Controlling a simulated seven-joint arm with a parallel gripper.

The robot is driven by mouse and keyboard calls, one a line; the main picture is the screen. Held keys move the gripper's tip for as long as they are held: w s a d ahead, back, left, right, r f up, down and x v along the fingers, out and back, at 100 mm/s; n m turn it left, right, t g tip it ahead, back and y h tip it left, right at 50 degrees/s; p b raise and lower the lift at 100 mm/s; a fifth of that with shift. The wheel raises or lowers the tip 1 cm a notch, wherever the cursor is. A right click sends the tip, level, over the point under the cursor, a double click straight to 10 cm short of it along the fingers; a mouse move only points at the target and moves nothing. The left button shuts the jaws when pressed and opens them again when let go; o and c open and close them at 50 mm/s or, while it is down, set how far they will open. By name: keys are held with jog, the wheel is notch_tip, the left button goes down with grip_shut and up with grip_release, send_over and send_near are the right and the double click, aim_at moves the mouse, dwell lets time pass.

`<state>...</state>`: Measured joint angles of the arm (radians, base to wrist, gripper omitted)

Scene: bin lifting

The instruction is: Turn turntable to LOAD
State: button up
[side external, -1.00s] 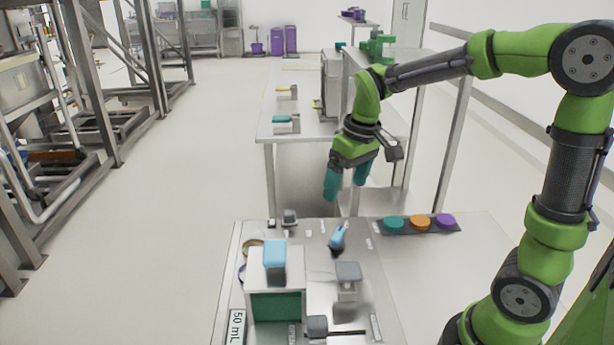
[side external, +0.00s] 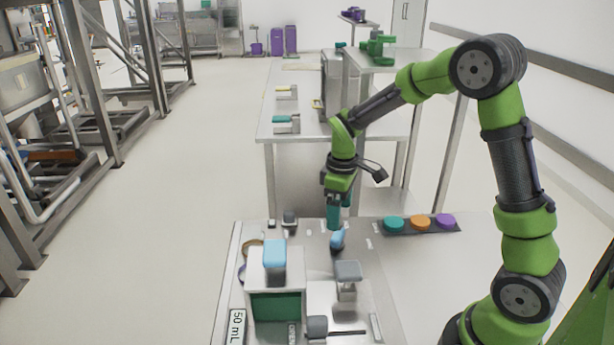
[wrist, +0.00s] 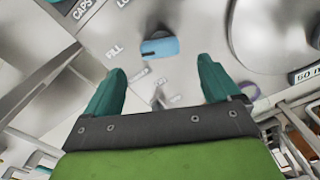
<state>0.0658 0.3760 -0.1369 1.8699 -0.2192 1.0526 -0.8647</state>
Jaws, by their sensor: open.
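A blue handle or knob with a dark end (wrist: 160,47) lies on the grey metal surface in the wrist view, and it also shows in the side view (side external: 338,240). The words FILL, CAPS and a partly cut-off "LO" are printed left of it. Its dark end points left in the wrist view. My gripper (side external: 340,213) has teal fingers and hangs just above and beyond the blue handle in the side view. In the wrist view my gripper (wrist: 161,72) is open and empty, with the handle beyond the gap between its fingertips, apart from them.
A white and green box with a light blue top (side external: 275,255) stands left of the handle, and a grey-topped block (side external: 347,275) stands in front. A panel with teal, orange and purple buttons (side external: 420,223) lies to the right. A large round metal part (wrist: 275,35) fills the upper right wrist view.

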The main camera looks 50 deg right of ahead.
aim_at(339, 233)
notch_tip(339, 233, down, 7)
jog(key=shift+r, duration=0.15)
jog(key=c, duration=1.1)
jog(key=shift+o, duration=0.2)
jog(key=m, duration=0.6)
jog(key=shift+s, duration=0.1)
jog(key=m, duration=0.6)
jog(key=shift+m, duration=0.4)
